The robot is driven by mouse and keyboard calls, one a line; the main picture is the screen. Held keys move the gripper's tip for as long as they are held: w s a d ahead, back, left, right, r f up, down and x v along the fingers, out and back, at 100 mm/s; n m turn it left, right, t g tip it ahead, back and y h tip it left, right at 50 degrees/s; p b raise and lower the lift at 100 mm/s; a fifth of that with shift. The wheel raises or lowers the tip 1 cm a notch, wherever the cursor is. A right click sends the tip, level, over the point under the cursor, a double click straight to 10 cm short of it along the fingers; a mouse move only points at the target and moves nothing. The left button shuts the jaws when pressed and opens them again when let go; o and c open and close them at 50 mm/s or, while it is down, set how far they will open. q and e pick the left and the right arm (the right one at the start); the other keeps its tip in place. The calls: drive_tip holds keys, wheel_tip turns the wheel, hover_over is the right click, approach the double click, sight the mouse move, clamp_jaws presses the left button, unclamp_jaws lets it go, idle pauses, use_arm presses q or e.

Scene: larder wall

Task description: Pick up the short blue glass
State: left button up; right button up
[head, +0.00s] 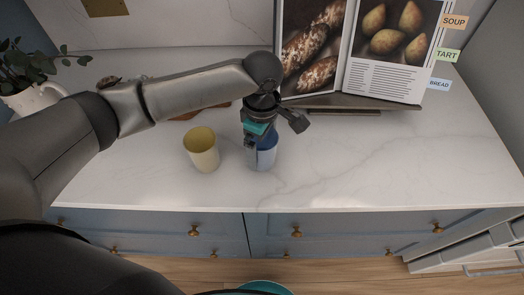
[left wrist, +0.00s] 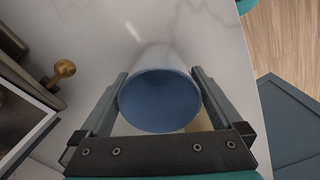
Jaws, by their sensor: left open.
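The short blue glass (head: 266,158) stands upright on the white marble counter, right of the yellow cup. My left gripper (head: 258,143) is over it, coming down from above, and hides part of its rim. In the left wrist view the round blue mouth of the glass (left wrist: 160,100) lies between the two open fingers (left wrist: 160,92), one on each side. I cannot tell whether the fingers touch it. My right gripper is in neither view.
A yellow cup (head: 202,150) stands close to the left of the glass. An open cookbook (head: 362,50) on a stand is behind. A white pitcher with a plant (head: 35,98) is at the far left. The counter to the right (head: 400,150) is clear.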

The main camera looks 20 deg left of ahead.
use_arm(q)
drive_tip(key=shift+f, duration=0.35)
drive_tip(key=shift+c, duration=0.4)
drive_tip(key=c, duration=1.2)
drive_tip(key=shift+r, duration=0.1)
drive_tip(key=shift+c, duration=0.2)
drive_tip(key=shift+r, duration=0.1)
